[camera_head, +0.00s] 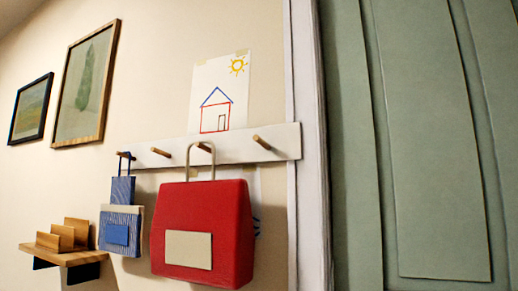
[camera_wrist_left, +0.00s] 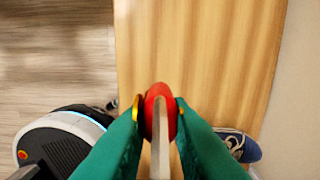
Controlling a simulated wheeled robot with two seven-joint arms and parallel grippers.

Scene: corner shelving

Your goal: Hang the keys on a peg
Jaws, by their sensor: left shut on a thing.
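In the left wrist view my left gripper (camera_wrist_left: 159,118) has its green fingers shut on a rounded red thing with a pale strip, which looks like the keys (camera_wrist_left: 158,93). Small yellow bits show on either side of it. In the head view a white peg rail (camera_head: 232,150) runs along the wall. A blue bag hangs at its left peg (camera_head: 125,154) and a red bag at another peg (camera_head: 203,146). The peg between the bags (camera_head: 160,151) and the right-end peg (camera_head: 262,142) are bare. Neither gripper shows in the head view.
The red bag (camera_head: 232,215) and the blue striped bag (camera_head: 122,217) hang below the rail. A small wooden shelf (camera_head: 75,257) is at lower left. A green door (camera_head: 430,150) stands right. Below my left gripper are a wooden surface (camera_wrist_left: 200,45) and a blue shoe (camera_wrist_left: 240,147).

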